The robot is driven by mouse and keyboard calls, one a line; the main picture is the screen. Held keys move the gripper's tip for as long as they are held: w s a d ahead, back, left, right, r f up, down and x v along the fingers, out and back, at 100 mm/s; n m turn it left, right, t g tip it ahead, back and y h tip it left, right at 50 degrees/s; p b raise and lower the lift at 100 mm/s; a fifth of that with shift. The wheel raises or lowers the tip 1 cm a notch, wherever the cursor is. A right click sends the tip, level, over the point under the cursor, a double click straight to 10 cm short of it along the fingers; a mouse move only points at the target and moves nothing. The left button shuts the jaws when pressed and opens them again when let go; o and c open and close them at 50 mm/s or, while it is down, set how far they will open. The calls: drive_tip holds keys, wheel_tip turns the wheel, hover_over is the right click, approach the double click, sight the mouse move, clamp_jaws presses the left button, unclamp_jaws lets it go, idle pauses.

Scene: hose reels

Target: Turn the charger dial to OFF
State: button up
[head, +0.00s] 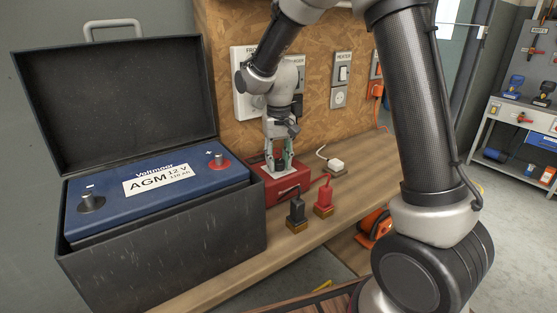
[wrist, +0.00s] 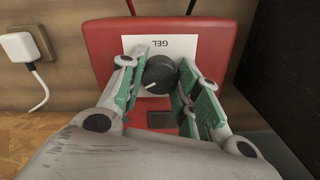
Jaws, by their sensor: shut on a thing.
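The red charger (head: 290,193) stands on the wooden bench beside the battery box. In the wrist view the charger (wrist: 105,45) has a white label plate (wrist: 140,45) on which "GEL" reads upside down. Its black round dial (wrist: 160,75) sits between my green-padded fingers, with a white pointer mark toward the lower left of the picture. My gripper (head: 278,166) reaches down from above and is shut on the dial; it also shows in the wrist view (wrist: 160,85). The dial's other markings, including OFF, are hidden or not legible.
A blue AGM battery (head: 150,195) sits in an open black box (head: 170,270) at left. A black clamp (head: 297,210) and a red clamp (head: 323,197) stand in front of the charger. A white plug (head: 335,165) lies to its right. Wall switches (head: 343,72) are behind.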

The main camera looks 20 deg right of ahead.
sight(279, 161)
drive_tip(key=n, duration=1.2)
drive_tip(key=shift+n, duration=0.3)
idle(0.4)
drive_tip(key=o, duration=1)
drive_tip(key=shift+r, duration=0.1)
wheel_tip(279, 161, up, 12)
